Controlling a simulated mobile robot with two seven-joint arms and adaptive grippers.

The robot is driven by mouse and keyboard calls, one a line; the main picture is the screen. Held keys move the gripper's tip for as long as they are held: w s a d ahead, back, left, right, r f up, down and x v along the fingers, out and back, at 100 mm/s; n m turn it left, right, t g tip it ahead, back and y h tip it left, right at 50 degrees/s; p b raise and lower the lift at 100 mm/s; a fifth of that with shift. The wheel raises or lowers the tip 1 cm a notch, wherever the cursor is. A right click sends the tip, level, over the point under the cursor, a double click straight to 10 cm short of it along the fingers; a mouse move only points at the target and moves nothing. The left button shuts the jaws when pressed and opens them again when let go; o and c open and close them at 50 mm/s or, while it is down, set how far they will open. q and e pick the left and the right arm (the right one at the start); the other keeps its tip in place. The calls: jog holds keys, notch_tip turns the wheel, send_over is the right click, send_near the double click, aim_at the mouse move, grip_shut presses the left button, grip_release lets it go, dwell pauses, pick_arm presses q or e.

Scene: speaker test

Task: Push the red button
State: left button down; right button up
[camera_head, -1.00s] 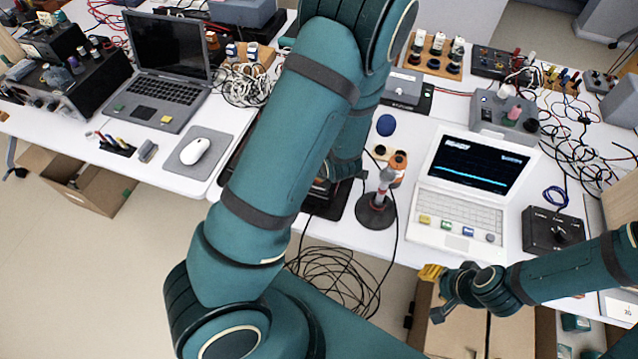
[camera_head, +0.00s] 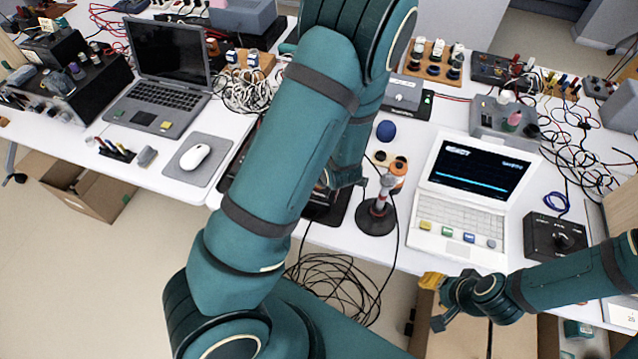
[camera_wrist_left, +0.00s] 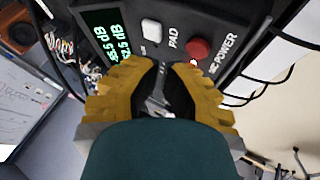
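The red button (camera_wrist_left: 200,48) shows in the left wrist view, round, on a dark panel (camera_wrist_left: 222,18) beside the word POWER. A white square button (camera_wrist_left: 152,30) marked PAD and a green dB display (camera_wrist_left: 105,32) sit left of it. My left gripper (camera_wrist_left: 163,72) has yellow fingers with black pads; its tips are close together, with only a narrow gap and nothing held. They appear just below the buttons in the picture; contact cannot be told. In the head view my left arm hides the red button and most of that gripper. My right gripper (camera_head: 437,300) is open and empty at the table's front edge.
A dark laptop (camera_head: 165,75) and mouse (camera_head: 195,156) lie left. Loose cables (camera_head: 330,285) hang below the table edge. Cardboard boxes (camera_head: 95,195) are on the floor.

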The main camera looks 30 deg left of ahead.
pick_arm(q)
jog(key=shift+f, duration=0.2)
dwell(0.4)
jog(key=shift+f+b, duration=0.3)
jog(key=shift+b, duration=0.05)
jog(key=shift+f+b, duration=0.45)
jog(key=shift+f, duration=0.05)
dwell(0.6)
jog(key=shift+r, duration=0.1)
jog(key=shift+r+p, duration=0.9)
jog(key=shift+r, duration=0.05)
notch_tip(320, 180, up, 6)
jog(key=p, duration=0.5)
jog(key=shift+f, duration=0.1)
